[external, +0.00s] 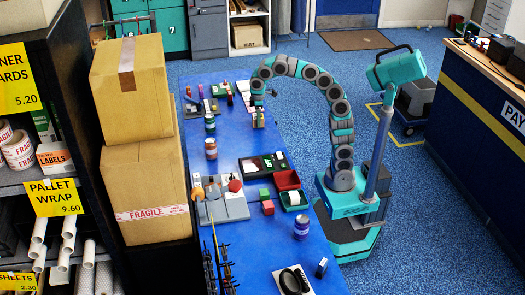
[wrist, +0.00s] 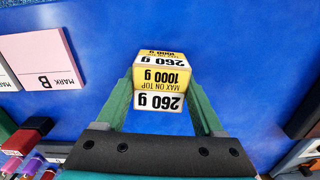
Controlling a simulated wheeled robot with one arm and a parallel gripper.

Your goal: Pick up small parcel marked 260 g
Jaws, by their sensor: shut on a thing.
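The small parcel (wrist: 160,102) is a yellow and white box marked 260 g and "MAX ON TOP 1000 g". In the wrist view it sits between the two green fingers of my gripper (wrist: 161,92), which are shut on its sides. I cannot tell whether the parcel touches the table.
In the external view, cans (external: 210,148), a dark scale (external: 264,164), a red tray (external: 286,180) and a black rack (external: 217,265) stand nearer. Blue surface around the parcel is clear.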

